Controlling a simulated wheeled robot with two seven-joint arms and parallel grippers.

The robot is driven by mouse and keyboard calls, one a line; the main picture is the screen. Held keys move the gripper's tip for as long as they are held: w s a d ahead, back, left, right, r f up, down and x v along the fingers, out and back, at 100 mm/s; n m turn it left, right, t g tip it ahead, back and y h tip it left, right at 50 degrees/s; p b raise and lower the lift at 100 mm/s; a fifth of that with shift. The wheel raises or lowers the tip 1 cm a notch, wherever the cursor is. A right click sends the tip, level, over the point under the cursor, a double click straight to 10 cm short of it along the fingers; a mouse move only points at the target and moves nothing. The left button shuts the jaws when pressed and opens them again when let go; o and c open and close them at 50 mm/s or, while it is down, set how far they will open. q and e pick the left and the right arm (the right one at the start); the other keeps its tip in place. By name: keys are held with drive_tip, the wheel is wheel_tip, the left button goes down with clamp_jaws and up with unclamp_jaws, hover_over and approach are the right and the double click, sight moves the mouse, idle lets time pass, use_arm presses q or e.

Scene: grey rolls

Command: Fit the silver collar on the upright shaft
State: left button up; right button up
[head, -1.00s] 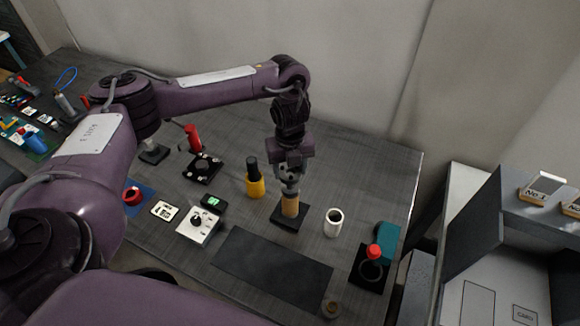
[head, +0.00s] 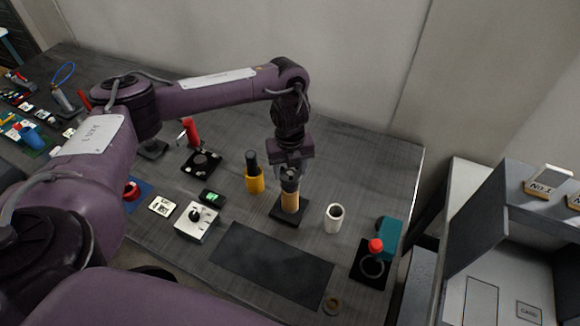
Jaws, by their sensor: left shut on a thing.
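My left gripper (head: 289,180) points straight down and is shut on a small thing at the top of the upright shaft. The thing is mostly hidden between the fingers; I cannot make out the silver collar clearly, nor whether it is around the shaft or just above it. The shaft (head: 290,203) is a tan cylinder standing on a black square base (head: 280,215) on the table. My right gripper is not in view.
On the grey table (head: 370,160), a yellow bottle with black top (head: 254,181) stands close left of the shaft, and a white cup (head: 333,218) right. A red-knobbed device (head: 374,262) stands right.

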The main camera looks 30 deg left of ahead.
use_arm(q)
drive_tip(key=shift+f+b, duration=0.5)
drive_tip(key=shift+f, duration=0.3)
drive_tip(key=o, duration=1.3)
wheel_tip(320, 180, up, 8)
drive_tip(key=shift+f+p, duration=0.1)
drive_tip(key=shift+p, duration=0.4)
